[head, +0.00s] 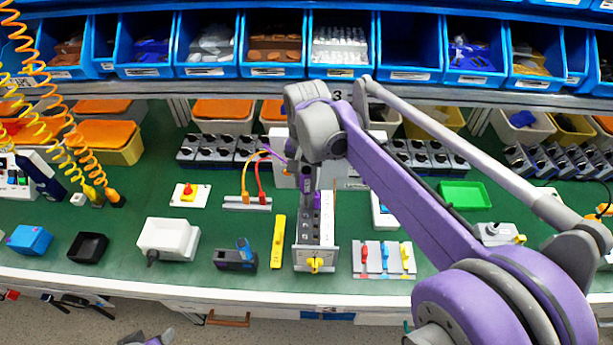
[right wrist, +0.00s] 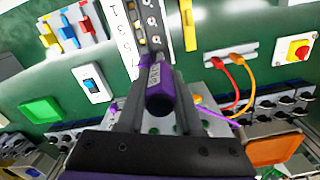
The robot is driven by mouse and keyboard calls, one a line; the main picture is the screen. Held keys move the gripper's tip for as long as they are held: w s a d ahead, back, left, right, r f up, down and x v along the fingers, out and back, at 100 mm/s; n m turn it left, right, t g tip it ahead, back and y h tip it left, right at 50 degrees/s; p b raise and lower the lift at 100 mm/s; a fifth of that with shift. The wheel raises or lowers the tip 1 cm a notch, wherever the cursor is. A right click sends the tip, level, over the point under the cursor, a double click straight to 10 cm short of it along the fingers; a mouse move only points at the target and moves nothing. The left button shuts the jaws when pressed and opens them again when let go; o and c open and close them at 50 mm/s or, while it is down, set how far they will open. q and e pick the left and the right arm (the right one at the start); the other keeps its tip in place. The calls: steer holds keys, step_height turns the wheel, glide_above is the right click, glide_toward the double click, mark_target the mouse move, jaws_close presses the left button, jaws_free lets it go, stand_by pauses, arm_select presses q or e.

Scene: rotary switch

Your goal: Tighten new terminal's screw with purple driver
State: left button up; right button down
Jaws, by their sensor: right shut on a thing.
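The purple driver (right wrist: 160,95) is between the fingers of my right gripper (right wrist: 152,88), which is shut on its handle. In the head view my right gripper (head: 312,185) is over the far part of the rotary switch assembly (head: 308,228), a pale upright-edged strip with a row of round terminals and a yellow knob (head: 316,264) at its near end. The strip also shows in the right wrist view (right wrist: 151,14), above the driver. The driver's tip and the screw under it are hidden, so I cannot tell if they touch.
A yellow tool (head: 278,242) lies left of the switch. A panel with red, blue and yellow levers (head: 384,258) is on its right. Orange and red leads (head: 254,200) stand behind left. A green tray (head: 464,194) is at right. Blue bins (head: 275,70) line the back.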

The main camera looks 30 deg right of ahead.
steer(key=n, duration=0.4)
steer(key=shift+w+n, duration=0.1)
steer(key=shift+n, duration=0.2)
steer(key=n, duration=0.2)
steer(key=shift+n, duration=0.4)
steer(key=n, duration=0.7)
steer(key=shift+p, duration=0.3)
steer(key=n, duration=0.4)
steer(key=shift+n, duration=0.3)
steer(key=n, duration=1)
steer(key=shift+n, duration=0.4)
steer(key=shift+f, duration=0.4)
